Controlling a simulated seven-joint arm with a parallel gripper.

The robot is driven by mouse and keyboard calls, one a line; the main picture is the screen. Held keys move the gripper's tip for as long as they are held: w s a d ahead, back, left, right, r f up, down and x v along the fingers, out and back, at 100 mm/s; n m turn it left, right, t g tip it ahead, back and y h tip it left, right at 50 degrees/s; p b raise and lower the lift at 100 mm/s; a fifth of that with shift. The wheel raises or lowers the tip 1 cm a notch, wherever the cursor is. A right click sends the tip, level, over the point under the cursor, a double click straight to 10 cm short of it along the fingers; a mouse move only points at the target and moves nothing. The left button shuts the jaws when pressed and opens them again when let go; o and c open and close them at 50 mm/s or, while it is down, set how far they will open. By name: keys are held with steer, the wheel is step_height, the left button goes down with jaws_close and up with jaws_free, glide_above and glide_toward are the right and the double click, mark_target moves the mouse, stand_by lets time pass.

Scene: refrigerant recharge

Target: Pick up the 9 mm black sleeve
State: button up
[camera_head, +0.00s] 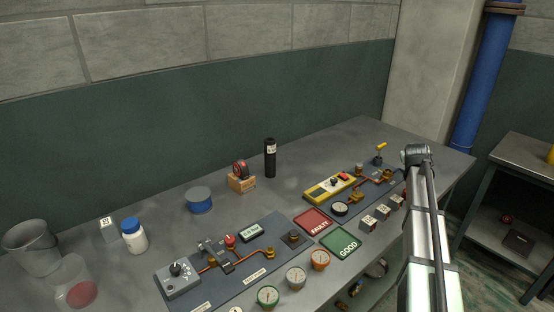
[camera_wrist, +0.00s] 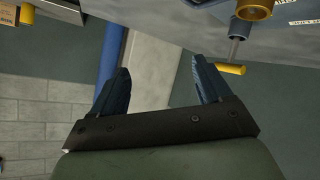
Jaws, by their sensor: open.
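I cannot read a 9 mm mark on anything. Several small dark blocks with pale tops (camera_head: 382,212) stand in a short row on the bench right of the green GOOD mat; their markings are too small to read. A tall black cylinder with a small white label (camera_head: 270,158) stands upright at the back of the bench. My gripper (camera_wrist: 160,68) is open and empty in the wrist view, its two dark fingers apart. In the head view my arm rises at the right; the fingers cannot be made out there.
The grey bench (camera_head: 345,140) carries a dark panel with a valve (camera_head: 250,262), a red FAULTY mat (camera_head: 314,221), a green GOOD mat (camera_head: 341,243) and several gauges (camera_head: 296,277). A yellow meter (camera_head: 322,190) lies near copper fittings. Free room is at the back right.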

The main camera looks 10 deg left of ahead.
steer(key=w+a+r+n+g+y, duration=0.1)
steer(key=w+a+r+y, duration=0.15)
steer(key=a, duration=1.05)
steer(key=w+a+r+g+y, duration=0.1)
steer(key=a+r+y, duration=0.15)
steer(key=a, duration=1.05)
steer(key=n+g+y, duration=0.2)
steer(key=n+g, duration=0.1)
steer(key=g, duration=0.1)
glide_toward(270, 144)
steer(key=x, duration=0.4)
steer(key=w+x, duration=0.1)
steer(key=x, duration=0.7)
steer(key=shift+w+r, duration=0.2)
steer(key=shift+r, duration=0.15)
steer(key=c, duration=1.3)
